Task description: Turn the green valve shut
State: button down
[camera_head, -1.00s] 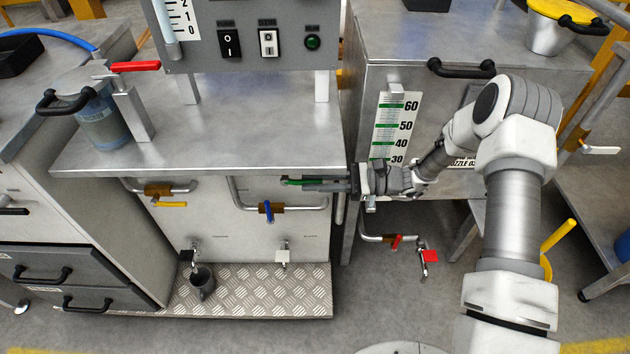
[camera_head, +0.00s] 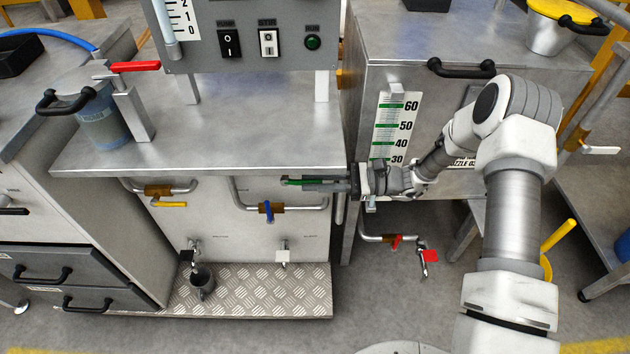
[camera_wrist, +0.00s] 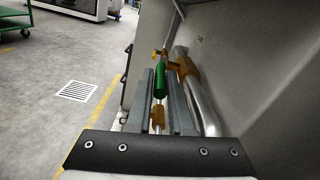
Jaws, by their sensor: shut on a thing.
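The green valve handle (camera_head: 293,182) shows as a thin green strip at the front of the steel cabinet, just under the worktop edge. It lies roughly level, pointing left-right. In the wrist view the green handle (camera_wrist: 160,83) sits between my two fingers, beside a steel pipe (camera_wrist: 205,110) with a brass body (camera_wrist: 186,67). My gripper (camera_head: 290,182) reaches in from the right and is shut on the green handle; its fingers also show in the wrist view (camera_wrist: 163,76). The fingers hide part of the handle, and its pivot is unclear.
Close below my gripper is a blue-handled valve (camera_head: 267,211) on a pipe. A yellow-handled valve (camera_head: 168,204) is further left. A red-handled valve (camera_head: 397,242) and a red-tagged tap (camera_head: 428,256) are lower right.

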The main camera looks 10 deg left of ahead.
aim_at(311, 180)
jog(key=shift+r, duration=0.15)
jog(key=r+h+p, duration=0.1)
jog(key=h+p, duration=0.1)
jog(key=p, duration=0.2)
jog(key=shift+r+t, duration=0.4)
jog(key=h+p, duration=0.1)
jog(key=r+h+p, duration=0.1)
jog(key=p, duration=0.1)
jog(key=shift+a+p, duration=0.2)
jog(key=shift+p, duration=0.1)
jog(key=shift+a+r+t+h+p, duration=0.2)
jog(key=shift+t+h+p, duration=0.3)
jog(key=shift+h+p, duration=0.5)
jog(key=shift+f, duration=0.1)
jog(key=c, duration=0.8)
grip_release()
jog(key=shift+s, duration=0.1)
jog(key=p+v, duration=0.3)
jog(key=v, duration=1.4)
jog(key=shift+d+p, duration=0.25)
jog(key=shift+p, duration=0.05)
